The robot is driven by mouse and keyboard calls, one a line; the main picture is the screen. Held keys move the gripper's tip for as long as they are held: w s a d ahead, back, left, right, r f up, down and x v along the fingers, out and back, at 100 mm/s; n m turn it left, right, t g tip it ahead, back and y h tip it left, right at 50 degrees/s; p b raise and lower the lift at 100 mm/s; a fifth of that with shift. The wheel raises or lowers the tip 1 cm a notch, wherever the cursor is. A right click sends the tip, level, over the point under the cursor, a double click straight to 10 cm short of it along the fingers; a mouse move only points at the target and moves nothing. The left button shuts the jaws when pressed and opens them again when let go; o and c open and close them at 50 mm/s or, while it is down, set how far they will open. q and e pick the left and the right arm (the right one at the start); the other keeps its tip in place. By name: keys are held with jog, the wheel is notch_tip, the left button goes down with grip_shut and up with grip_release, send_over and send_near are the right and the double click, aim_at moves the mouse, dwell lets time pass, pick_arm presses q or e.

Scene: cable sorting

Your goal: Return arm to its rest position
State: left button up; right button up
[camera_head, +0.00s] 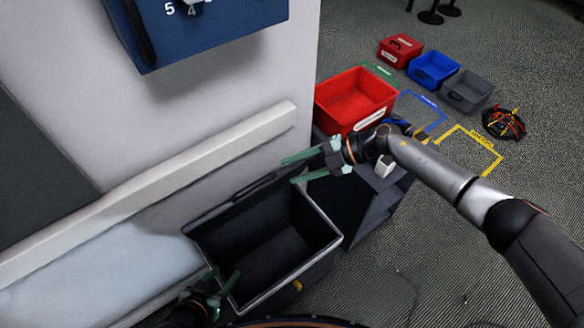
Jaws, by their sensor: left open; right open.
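My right arm reaches in from the right edge across the middle of the picture. My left gripper (222,293) is low in the picture at the bin's near left corner. Its fingers are apart and look empty. I cannot tell whether they touch the bin's rim. The bin looks empty inside.
A red bin (355,97) stands behind my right gripper. Small red (400,50), blue (433,68) and grey (466,91) boxes and a cable bundle (503,124) lie on the carpet. A white wall with a rail (150,190) and a blue box (215,30) is at left.

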dwell(0.3)
jog(key=s+a+r+m+t+y+p, duration=0.2)
jog(key=s+a+r+m+t+y, duration=0.2)
jog(key=a+m+t, duration=0.15)
jog(key=s+d+f+m+t+h+p, duration=0.2)
jog(key=s+d+f+m+h, duration=0.3)
jog(key=s+d+m+h, duration=0.2)
jog(key=s+d+f+m+t+h+p, duration=0.2)
jog(key=s+d+f+m+h, duration=0.3)
jog(key=s+d+m, duration=0.6)
jog(key=d+m+h+p, duration=0.1)
jog(key=d+m, duration=0.1)
jog(key=m, duration=0.1)
jog(key=shift+d+m+h, duration=0.35)
jog(key=shift+h, duration=0.05)
jog(key=shift+f, duration=0.1)
